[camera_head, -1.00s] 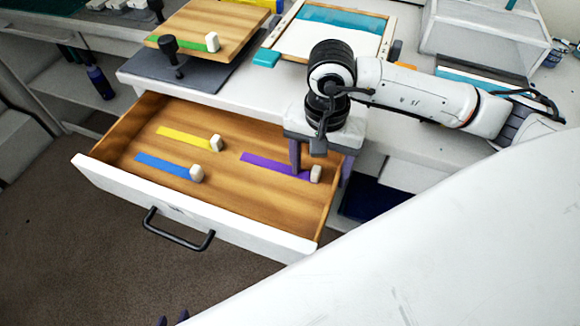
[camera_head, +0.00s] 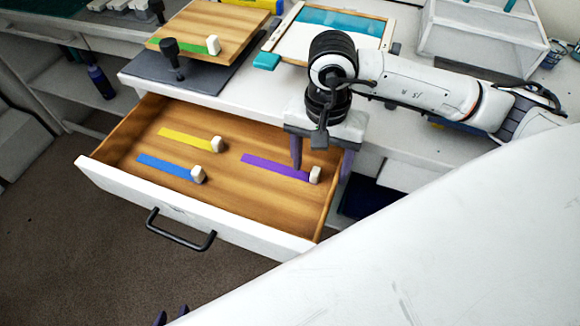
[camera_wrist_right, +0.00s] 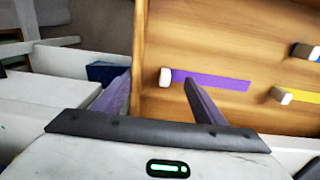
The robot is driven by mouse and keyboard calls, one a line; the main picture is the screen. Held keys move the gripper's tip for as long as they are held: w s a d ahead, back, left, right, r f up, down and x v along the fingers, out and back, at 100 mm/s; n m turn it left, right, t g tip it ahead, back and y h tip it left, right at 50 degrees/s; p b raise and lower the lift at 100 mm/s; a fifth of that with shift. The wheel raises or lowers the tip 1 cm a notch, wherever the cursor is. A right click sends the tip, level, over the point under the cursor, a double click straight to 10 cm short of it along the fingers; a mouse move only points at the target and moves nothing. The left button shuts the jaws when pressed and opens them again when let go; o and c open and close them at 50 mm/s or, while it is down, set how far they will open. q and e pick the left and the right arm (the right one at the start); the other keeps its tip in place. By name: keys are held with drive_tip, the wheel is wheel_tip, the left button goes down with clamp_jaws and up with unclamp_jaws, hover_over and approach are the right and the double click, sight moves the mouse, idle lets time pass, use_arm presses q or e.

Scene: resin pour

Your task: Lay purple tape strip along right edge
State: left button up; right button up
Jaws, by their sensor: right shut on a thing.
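The purple tape strip (camera_head: 268,167) lies in the open drawer (camera_head: 262,205), near its right wall, with a white end block (camera_head: 316,175). It also shows in the right wrist view (camera_wrist_right: 212,81). My right gripper (camera_head: 321,172) points down at the strip's block end. Its fingers stand on either side of the block and the drawer's wall in the picture; the exact contact is unclear.
A yellow strip (camera_head: 185,138) and a blue strip (camera_head: 165,166), each with a white block, lie left of the purple one. A dark mat (camera_head: 200,78) lies under the board. A teal-and-white framed tray (camera_head: 310,42) and a clear box (camera_head: 475,40) stand on the counter.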

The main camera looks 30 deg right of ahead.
drive_tip(key=shift+w+a+r+p, duration=0.1)
drive_tip(key=shift+w+r+p, duration=0.1)
drive_tip(key=shift+r, duration=0.35)
drive_tip(key=shift+w+a+r+p, duration=0.15)
drive_tip(key=shift+r+p, duration=0.1)
drive_tip(key=shift+r, duration=0.35)
drive_tip(key=shift+w+a+r+p, duration=0.1)
drive_tip(key=shift+r+p, duration=0.1)
drive_tip(key=shift+r, duration=0.35)
drive_tip(key=shift+c, duration=0.3)
drive_tip(key=o, duration=1)
drive_tip(key=shift+a, duration=0.15)
drive_tip(key=shift+o, duration=0.2)
drive_tip(key=shift+f, duration=0.1)
drive_tip(key=shift+s+d+f, duration=0.1)
drive_tip(key=shift+s+d, duration=0.05)
drive_tip(key=shift+d, duration=0.05)
wheel_tip(320, 180, up, 10)
drive_tip(key=shift+r, duration=0.25)
